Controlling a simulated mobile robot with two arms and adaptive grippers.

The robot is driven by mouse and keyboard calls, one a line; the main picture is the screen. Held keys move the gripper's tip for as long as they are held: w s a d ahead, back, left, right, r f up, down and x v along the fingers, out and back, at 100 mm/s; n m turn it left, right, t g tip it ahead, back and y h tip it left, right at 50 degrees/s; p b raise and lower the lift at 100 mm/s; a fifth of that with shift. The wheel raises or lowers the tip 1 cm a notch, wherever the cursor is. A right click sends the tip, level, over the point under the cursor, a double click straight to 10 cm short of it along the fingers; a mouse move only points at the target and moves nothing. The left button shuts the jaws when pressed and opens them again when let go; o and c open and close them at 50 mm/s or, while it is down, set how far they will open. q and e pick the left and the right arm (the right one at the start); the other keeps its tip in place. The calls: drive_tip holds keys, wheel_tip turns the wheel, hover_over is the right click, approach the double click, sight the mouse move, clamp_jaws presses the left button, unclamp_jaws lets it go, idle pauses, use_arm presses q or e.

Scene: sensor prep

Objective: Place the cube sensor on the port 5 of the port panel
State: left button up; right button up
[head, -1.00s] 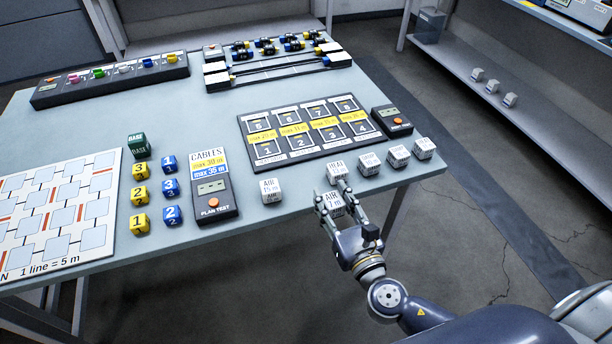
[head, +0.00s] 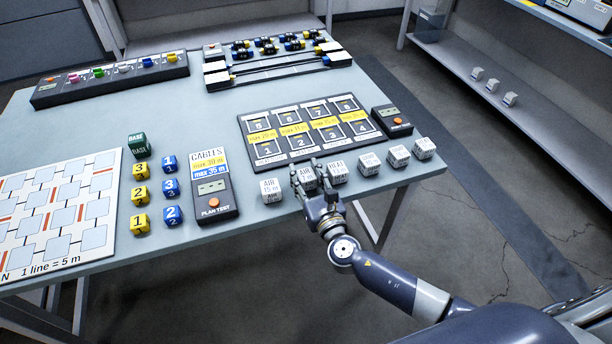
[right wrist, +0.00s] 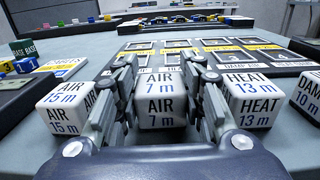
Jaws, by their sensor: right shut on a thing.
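My right gripper (head: 307,176) is shut on a white cube sensor marked AIR 7 m (head: 308,181), between the AIR 15 m cube and the HEAT cube at the table's front edge. In the right wrist view the AIR 7 m cube (right wrist: 160,98) sits between the two fingers (right wrist: 158,90). The dark port panel (head: 309,131) lies just behind, with ports 1 to 4 in the near row and 5 to 8 in the far row. Port 5 (head: 258,126) is at the far left of the panel and looks empty. My left gripper is not in view.
The AIR 15 m cube (head: 270,190) is close on the left and the HEAT 13 m cube (head: 337,171) close on the right. Several more white cubes (head: 398,156) stand further right. A plan test device (head: 212,199) and numbered cubes are at left. A small device (head: 392,121) stands beside the panel.

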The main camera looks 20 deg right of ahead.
drive_tip(key=shift+f, duration=0.15)
drive_tip(key=o, duration=1)
drive_tip(key=shift+o, duration=0.2)
drive_tip(key=s+b, duration=0.1)
drive_tip(key=s, duration=1)
drive_tip(key=shift+d+b, duration=0.4)
drive_tip(key=shift+d, duration=0.05)
drive_tip(key=shift+w, duration=0.1)
